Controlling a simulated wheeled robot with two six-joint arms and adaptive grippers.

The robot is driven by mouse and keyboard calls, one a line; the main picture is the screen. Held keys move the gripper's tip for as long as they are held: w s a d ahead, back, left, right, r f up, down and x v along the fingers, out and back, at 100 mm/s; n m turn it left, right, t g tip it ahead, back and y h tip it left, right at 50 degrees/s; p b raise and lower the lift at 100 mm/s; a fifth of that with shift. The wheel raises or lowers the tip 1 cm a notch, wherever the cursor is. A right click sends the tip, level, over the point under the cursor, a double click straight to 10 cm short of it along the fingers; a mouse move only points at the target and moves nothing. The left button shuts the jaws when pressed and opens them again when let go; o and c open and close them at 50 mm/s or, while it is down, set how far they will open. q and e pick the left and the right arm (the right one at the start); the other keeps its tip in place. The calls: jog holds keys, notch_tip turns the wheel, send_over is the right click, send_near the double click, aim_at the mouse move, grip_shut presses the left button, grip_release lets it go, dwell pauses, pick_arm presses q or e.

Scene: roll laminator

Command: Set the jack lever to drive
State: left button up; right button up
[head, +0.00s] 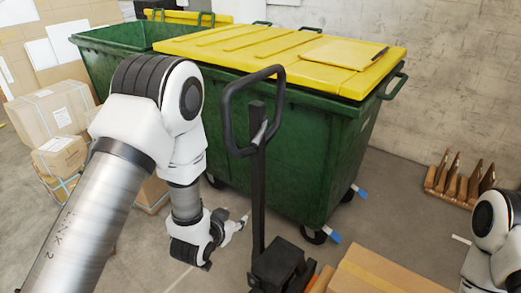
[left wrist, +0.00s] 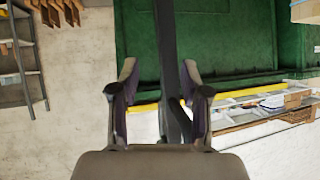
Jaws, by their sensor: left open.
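The pallet jack's black loop handle (head: 228,110) stands upright in the middle of the head view, on a dark shaft (head: 258,200). A small grey jack lever (head: 260,133) sits inside the lower part of the loop. My left gripper (head: 240,222) is open, low and just left of the shaft, well below the lever. In the left wrist view the open fingers (left wrist: 160,72) lie either side of the dark shaft (left wrist: 168,45) in the picture; I cannot tell whether the shaft is truly between them. My right gripper is out of view.
A green bin with a yellow lid (head: 300,60) stands close behind the handle. Cardboard boxes (head: 55,108) are stacked at the left. A box (head: 375,272) lies right of the jack's base. A wooden rack (head: 458,183) is by the wall at right.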

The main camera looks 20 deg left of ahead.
pick_arm(q)
jog(key=w+d+r+t+b, duration=0.1)
jog(key=w+r+t, duration=0.35)
jog(key=r, duration=0.35)
jog(key=m+t+h, duration=0.1)
jog(key=m+t, duration=0.1)
send_near(256, 140)
jog(key=w, duration=0.4)
jog(key=shift+d+f, duration=0.15)
jog(key=shift+f, duration=0.05)
jog(key=w, duration=0.2)
jog(key=w+p, duration=0.1)
jog(key=w, duration=0.3)
jog(key=shift+w+d+r+p, duration=0.25)
jog(key=shift+w+d+p, duration=0.1)
jog(key=shift+w+p, duration=0.05)
jog(key=shift+w, duration=0.5)
jog(key=shift+f, duration=0.1)
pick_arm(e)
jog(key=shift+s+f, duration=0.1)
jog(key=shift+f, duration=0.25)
pick_arm(q)
grip_shut()
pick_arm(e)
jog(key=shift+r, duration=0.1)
